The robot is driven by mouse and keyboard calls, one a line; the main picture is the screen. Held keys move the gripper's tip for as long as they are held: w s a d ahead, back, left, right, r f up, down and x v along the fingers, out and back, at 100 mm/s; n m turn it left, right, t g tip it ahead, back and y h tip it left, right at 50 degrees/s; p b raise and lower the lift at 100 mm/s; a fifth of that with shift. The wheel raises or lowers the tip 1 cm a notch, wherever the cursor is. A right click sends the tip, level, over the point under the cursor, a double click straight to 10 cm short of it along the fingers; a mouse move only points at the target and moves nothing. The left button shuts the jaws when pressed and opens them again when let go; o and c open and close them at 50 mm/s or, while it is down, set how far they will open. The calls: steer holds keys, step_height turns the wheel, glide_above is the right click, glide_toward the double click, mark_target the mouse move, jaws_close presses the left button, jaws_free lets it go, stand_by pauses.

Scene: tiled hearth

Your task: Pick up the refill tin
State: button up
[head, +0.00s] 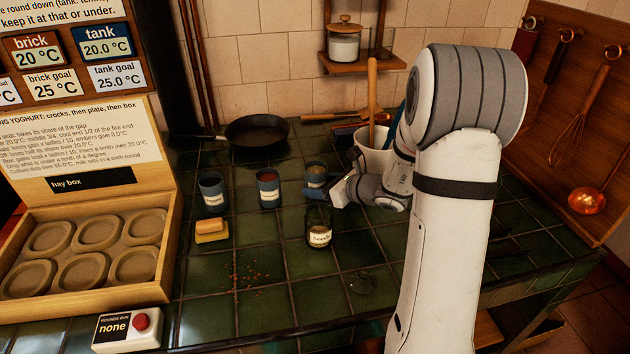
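No label that I can read says refill tin, so I cannot tell which container it is. Three dark blue-grey cups stand on the green tiles: a left cup (212,191), a middle cup (268,188) and a right cup (316,173). Each has a pale label too small to read. A dark glass jar labelled Seeds (319,228) stands upright in front of the right cup. My gripper (338,190) is low, just right of the right cup and behind the jar. Its fingers are small and partly hidden, so their opening and any contact are unclear.
Small reddish bits (254,276) lie scattered on the tiles, with a clear round glass piece (362,284) to their right. A sponge (211,231) lies by the left cup. A black pan (257,131) and a white utensil crock (374,158) stand behind. A wooden box (168,265) borders the left.

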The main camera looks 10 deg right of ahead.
steer(key=c, duration=0.7)
steer(key=shift+r, duration=0.1)
step_height(320, 180, up, 28)
steer(key=p, duration=0.5)
